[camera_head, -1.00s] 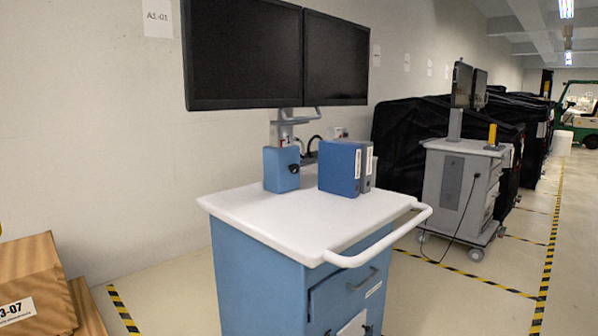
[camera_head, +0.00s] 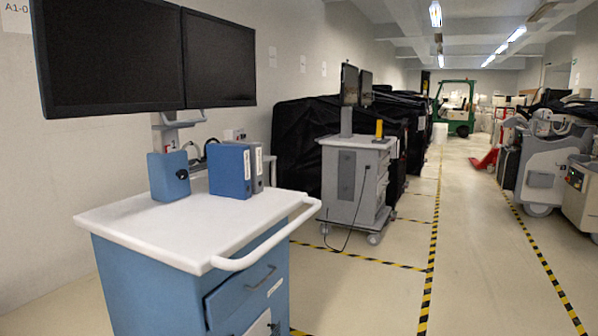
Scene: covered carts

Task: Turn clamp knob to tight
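A blue clamp block (camera_head: 168,177) stands on the white top of the blue cart (camera_head: 150,221), below the two monitors. A small black knob (camera_head: 182,174) sits on the block's right-hand face. Its exact turn position is too small to tell. A grey post (camera_head: 172,130) rises behind the block toward the monitors. Neither of my grippers shows in the head view.
Two binders (camera_head: 236,170) stand on the cart top right of the block. A white push handle (camera_head: 278,243) sticks out at the cart's right. A grey cart (camera_head: 345,180) and black-covered carts (camera_head: 300,140) stand behind. The floor aisle (camera_head: 480,230) to the right is clear.

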